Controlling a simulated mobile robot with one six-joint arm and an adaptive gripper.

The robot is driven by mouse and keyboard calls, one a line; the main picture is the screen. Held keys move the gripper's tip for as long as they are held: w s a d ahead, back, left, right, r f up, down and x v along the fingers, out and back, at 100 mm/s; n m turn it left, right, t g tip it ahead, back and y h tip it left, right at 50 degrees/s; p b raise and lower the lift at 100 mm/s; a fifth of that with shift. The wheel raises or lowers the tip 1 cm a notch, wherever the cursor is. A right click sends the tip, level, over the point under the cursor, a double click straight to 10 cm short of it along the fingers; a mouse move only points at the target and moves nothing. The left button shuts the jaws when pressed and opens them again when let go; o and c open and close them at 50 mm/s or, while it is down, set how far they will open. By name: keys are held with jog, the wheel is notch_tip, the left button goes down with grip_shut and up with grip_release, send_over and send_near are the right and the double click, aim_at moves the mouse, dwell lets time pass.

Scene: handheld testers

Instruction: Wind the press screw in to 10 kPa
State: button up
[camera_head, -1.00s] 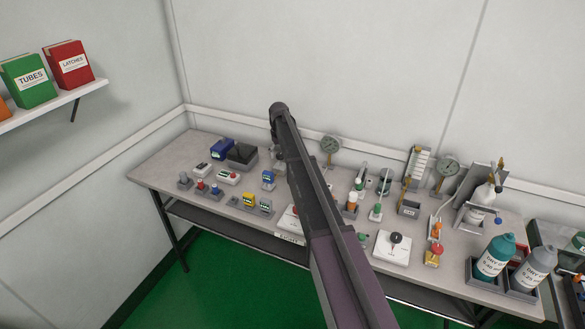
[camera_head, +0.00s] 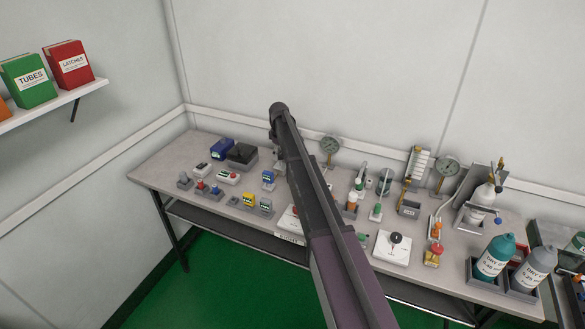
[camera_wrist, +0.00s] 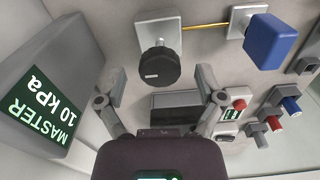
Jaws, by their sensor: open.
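The press screw's black round knob (camera_wrist: 160,67) shows in the wrist view, on a pale square mount (camera_wrist: 157,28). A thin brass line (camera_wrist: 205,26) runs from the mount to a fitting beside a blue block (camera_wrist: 270,42). A grey box (camera_wrist: 65,45) at the left carries a green display (camera_wrist: 42,108) reading "MASTER 10 kPa", seen turned over. My gripper (camera_wrist: 162,85) is open, its fingers on either side of the knob in the picture; I cannot tell whether either touches it. In the head view my arm hides my gripper and the knob.
In the wrist view, a dark block (camera_wrist: 175,100) lies beyond the fingers and small coloured testers (camera_wrist: 272,122) stand at the right. In the head view, dial gauges (camera_head: 330,146) stand at the back of the crowded bench (camera_head: 160,172) and bottles (camera_head: 495,257) at its right end.

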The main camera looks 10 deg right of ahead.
aim_at(280, 154)
jog(key=n, duration=1)
notch_tip(280, 154, up, 14)
jog(key=p, duration=1.4)
jog(key=s+f+m+b, duration=0.3)
jog(key=s+m, duration=0.7)
jog(key=s, duration=1.4)
jog(key=shift+m, duration=0.3)
jog(key=shift+s, duration=0.1)
jog(key=s+m, duration=0.9)
jog(key=s, duration=1.2)
